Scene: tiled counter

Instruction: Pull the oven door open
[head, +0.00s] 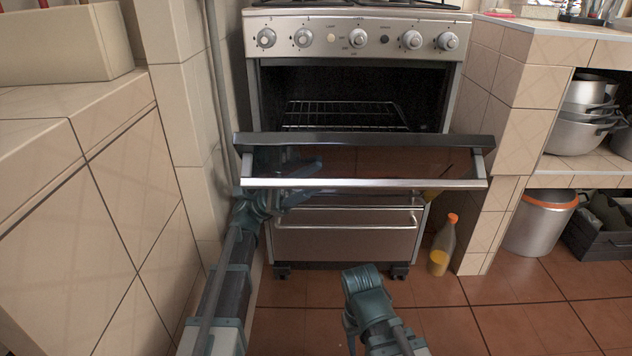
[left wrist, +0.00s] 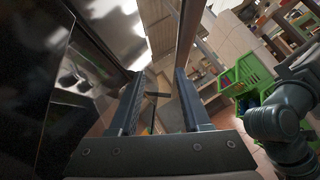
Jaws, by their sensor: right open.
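The oven door (head: 400,162) is partway open, tilted out from the top, and the dark cavity shows above it. Its silver handle bar (head: 400,184) runs across the front. My left gripper (head: 306,178) is at the left part of the door, with one finger showing above the handle bar and one below. In the left wrist view its two fingers (left wrist: 158,102) stand apart, and I see nothing clamped between them. Whether they touch the bar I cannot tell. My right gripper (head: 350,328) is open, low in front of the oven and away from the door; its fingertips are partly hidden.
A wire rack (head: 340,112) is inside the oven. A lower drawer (head: 345,235) is shut below. A bottle with an orange cap (head: 444,245) stands on the floor at right. A tiled wall (head: 110,200) is close on the left. Open floor (head: 490,315) lies at the front right.

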